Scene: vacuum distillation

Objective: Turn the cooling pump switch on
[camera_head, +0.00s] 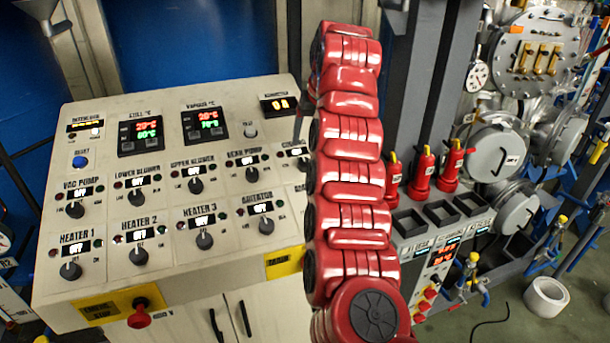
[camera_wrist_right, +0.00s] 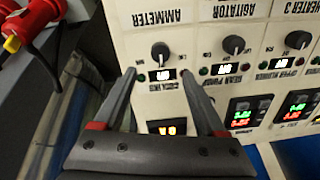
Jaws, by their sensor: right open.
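The grey control panel (camera_head: 95,115) has rows of dark rotary knobs with small white displays. The cooling pump knob (camera_wrist_right: 160,52) shows in the right wrist view, which sees the panel upside down. Its lit display (camera_wrist_right: 165,75) is too small to read surely. My right gripper (camera_wrist_right: 156,73) is open and empty, its two fingers apart on either side of this display, near the knob. Contact with the panel cannot be told. In the head view my red right arm hides most of the gripper and part of the cooling pump control. My left gripper is not in view.
A red emergency button (camera_head: 139,318) sticks out at the panel's front edge. Red fittings (camera_head: 423,170) and a lower instrument box (camera_head: 408,227) stand right of my arm.

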